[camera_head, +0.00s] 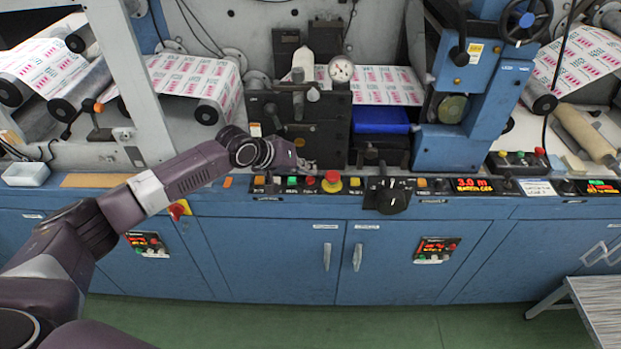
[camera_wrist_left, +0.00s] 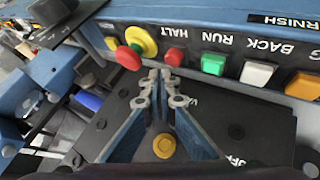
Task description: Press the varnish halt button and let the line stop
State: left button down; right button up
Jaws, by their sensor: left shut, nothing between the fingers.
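The red halt button (camera_wrist_left: 173,57) sits on the dark control strip, beside the HALT label, which appears upside down in the left wrist view. It also shows in the head view (camera_head: 310,181), right of the green run button (camera_head: 292,181). My left gripper (camera_wrist_left: 160,76) is shut and empty, its fingertips together just beside the red halt button. I cannot tell whether they touch it. In the head view my left gripper (camera_head: 306,167) hangs over the strip near the halt button. My right gripper is not in view.
A red mushroom button on a yellow ring (camera_head: 331,182) sits close beside the halt button. White and orange (camera_head: 259,180) buttons lie on the other side. A black rotary switch (camera_head: 387,194) juts out further right. Dark machine blocks (camera_head: 320,138) stand behind the strip.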

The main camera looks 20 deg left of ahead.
aim_at(308, 180)
pick_arm(q)
jog(key=shift+f, duration=0.1)
dwell(0.3)
jog(key=shift+f, duration=0.9)
dwell(0.9)
jog(key=shift+r+p, duration=1)
jog(key=shift+p, duration=0.1)
notch_tip(308, 180, up, 5)
jog(key=p, duration=0.5)
